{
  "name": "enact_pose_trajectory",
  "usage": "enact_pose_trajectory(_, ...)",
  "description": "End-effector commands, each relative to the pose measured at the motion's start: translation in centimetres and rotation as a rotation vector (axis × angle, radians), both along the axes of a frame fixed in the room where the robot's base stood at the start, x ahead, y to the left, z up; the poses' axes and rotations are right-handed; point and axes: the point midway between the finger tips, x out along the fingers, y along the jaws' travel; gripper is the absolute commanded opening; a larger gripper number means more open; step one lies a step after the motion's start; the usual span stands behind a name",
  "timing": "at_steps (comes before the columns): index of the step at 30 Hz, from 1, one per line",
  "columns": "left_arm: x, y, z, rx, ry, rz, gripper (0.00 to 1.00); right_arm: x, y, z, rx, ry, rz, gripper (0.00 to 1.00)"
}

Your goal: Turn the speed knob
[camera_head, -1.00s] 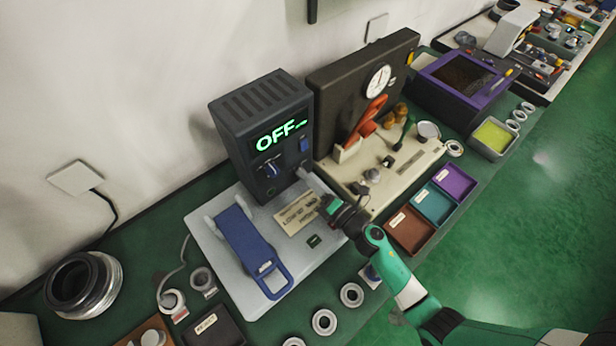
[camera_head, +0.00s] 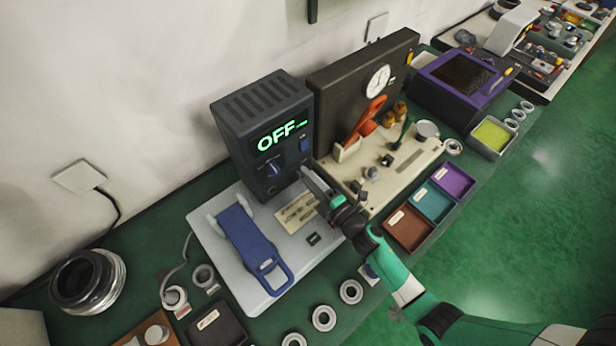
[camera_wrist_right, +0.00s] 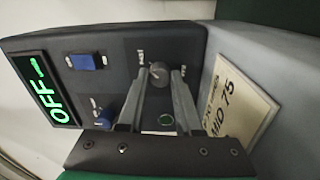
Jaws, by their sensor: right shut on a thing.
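A dark control box (camera_head: 262,120) stands on a pale base plate, its green display reading OFF. Its front has a blue switch (camera_wrist_right: 86,61), a blue knob (camera_wrist_right: 105,117) and a round grey knob (camera_wrist_right: 160,73), which I take for the speed knob. In the right wrist view my right gripper (camera_wrist_right: 160,78) has one finger on each side of the grey knob and is shut on it. In the head view my right gripper (camera_head: 308,174) reaches the lower right of the box front and hides that knob. My left gripper is not in view.
A blue strap-like part (camera_head: 246,235) lies on the base plate (camera_head: 205,250) left of my right arm. A cream fixture (camera_head: 400,172) with an orange lever and coloured trays (camera_head: 410,228) are to the right. Several metal rings line the bench front.

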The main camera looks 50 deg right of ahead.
Motion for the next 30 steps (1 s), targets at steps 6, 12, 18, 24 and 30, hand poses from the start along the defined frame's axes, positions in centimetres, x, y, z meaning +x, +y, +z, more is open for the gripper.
enact_pose_trajectory(6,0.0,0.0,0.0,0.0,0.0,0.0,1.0,0.0,0.0,0.1,0.007,-0.003,0.001,0.0)
enact_pose_trajectory(12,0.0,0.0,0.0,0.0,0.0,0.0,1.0,0.0,0.0,0.1,0.007,-0.003,0.001,0.39)
enact_pose_trajectory(18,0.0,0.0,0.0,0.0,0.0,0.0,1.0,0.0,0.0,0.0,0.006,-0.002,0.001,0.64)
enact_pose_trajectory(24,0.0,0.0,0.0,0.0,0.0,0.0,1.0,0.0,0.0,0.0,0.005,-0.001,0.0,0.64)
enact_pose_trajectory(30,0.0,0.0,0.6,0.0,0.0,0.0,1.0,-2.0,0.2,0.0,0.006,0.002,-0.002,0.64)
